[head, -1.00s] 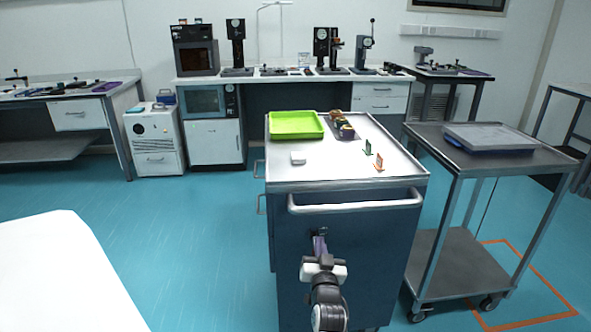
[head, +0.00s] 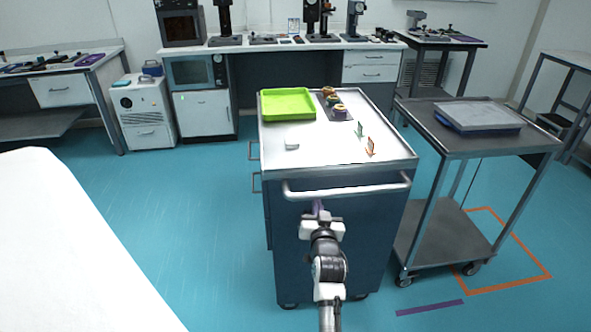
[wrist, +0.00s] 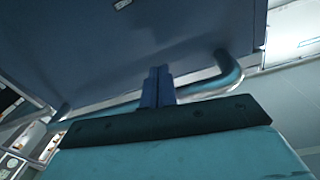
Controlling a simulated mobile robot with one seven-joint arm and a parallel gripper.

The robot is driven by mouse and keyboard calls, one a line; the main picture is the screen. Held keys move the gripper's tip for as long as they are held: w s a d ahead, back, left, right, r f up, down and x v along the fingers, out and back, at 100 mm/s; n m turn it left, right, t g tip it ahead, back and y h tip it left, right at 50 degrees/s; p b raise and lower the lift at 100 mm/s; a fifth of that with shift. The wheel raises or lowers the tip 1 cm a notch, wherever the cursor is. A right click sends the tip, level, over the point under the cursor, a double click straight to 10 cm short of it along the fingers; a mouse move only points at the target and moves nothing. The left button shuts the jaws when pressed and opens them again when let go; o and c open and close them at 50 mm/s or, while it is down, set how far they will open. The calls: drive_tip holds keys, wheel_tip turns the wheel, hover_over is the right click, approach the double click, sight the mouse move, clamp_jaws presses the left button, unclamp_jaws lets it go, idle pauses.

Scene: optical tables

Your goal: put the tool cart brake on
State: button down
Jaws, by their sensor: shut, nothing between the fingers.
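The tool cart (head: 335,245) stands in front of me, a dark blue cabinet with a white top and a silver push handle (head: 350,190) across its near end. My gripper (head: 318,206) is just below the handle, in front of the near panel. In the wrist view my gripper's fingers (wrist: 158,84) are shut together and empty, with the handle (wrist: 105,106) crossing close by them; I cannot tell if they touch. Two cart casters show at the floor, one at the lower left (head: 289,305). I cannot make out a brake lever or its state.
The cart top carries a green tray (head: 287,104), a small white block (head: 292,145) and small parts. A grey two-shelf trolley (head: 440,240) stands close on the right. A white surface (head: 70,250) fills the lower left. Blue floor is open left of the cart.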

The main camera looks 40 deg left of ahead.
drive_tip(key=b+v, duration=0.2)
drive_tip(key=v, duration=0.7)
drive_tip(key=s+a+r+n+t+y, duration=0.1)
drive_tip(key=s+r+y, duration=0.2)
drive_tip(key=r, duration=0.7)
drive_tip(key=s+a+r+n+t+y, duration=0.1)
drive_tip(key=s+a+r+n+y, duration=0.1)
drive_tip(key=r, duration=0.9)
drive_tip(key=shift+s+y+b, duration=0.3)
drive_tip(key=shift+s+y, duration=0.2)
drive_tip(key=shift+s, duration=0.25)
drive_tip(key=shift+a, duration=0.1)
